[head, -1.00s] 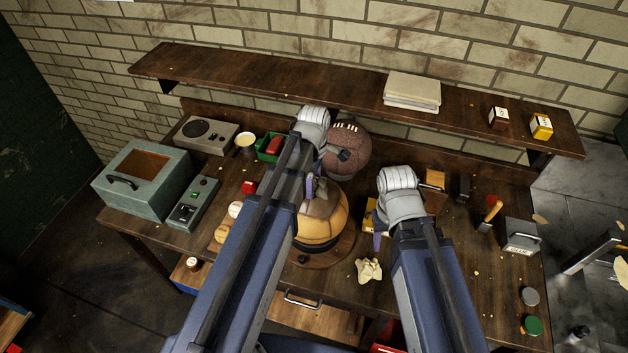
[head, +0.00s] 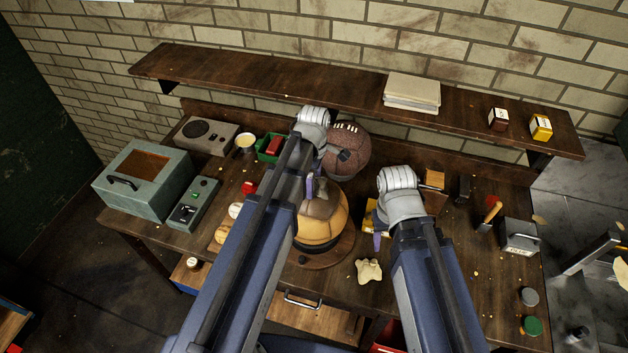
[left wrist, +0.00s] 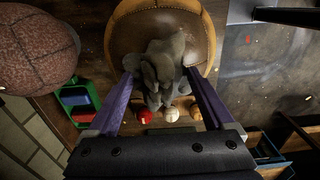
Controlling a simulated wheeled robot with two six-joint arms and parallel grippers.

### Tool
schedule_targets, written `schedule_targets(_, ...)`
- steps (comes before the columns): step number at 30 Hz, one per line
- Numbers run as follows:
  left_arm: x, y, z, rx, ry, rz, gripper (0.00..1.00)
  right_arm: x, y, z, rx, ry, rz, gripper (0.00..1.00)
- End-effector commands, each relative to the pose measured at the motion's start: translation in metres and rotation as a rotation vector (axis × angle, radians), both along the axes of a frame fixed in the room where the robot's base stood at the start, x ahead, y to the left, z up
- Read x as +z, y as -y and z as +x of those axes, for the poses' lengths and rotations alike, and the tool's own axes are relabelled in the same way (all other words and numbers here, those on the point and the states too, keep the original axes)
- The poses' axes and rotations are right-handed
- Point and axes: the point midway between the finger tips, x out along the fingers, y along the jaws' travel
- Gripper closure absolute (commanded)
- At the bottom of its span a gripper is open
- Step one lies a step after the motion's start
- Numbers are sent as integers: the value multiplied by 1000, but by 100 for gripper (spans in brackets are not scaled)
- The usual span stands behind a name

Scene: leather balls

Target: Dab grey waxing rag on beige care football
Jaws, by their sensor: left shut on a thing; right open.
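The beige care football (head: 327,222), tan with darker brown panels, sits on a round wooden stand (head: 330,258) at the middle of the bench. In the left wrist view the ball (left wrist: 122,40) fills the top middle. My left gripper (head: 312,188) is over the ball, partly hidden by its own arm. In the left wrist view its fingers (left wrist: 158,80) are shut on the crumpled grey waxing rag (left wrist: 163,62). The rag lies against the ball in that view; firm contact I cannot tell. My right gripper (head: 380,238) is open and empty, right of the ball.
A brown football (head: 346,150) stands behind the ball. A cream cloth (head: 369,270) lies at the front. A green bin (head: 269,147), a grey-green box (head: 143,180) and a control box (head: 194,203) are on the left. A shelf (head: 300,88) runs above the back.

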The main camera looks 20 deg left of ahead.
Motion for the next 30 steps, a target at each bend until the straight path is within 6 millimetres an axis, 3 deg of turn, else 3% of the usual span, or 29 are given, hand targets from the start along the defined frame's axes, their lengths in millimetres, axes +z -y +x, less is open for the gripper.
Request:
schedule_targets(24, 65, 0, 0, 0, 0, 0, 59, 65, 0, -1, -19, -1, 0, 50)
schedule_targets(30, 68, 0, 0, 0, 0, 0, 59, 68, 0, -1, -24, -1, 1, 50)
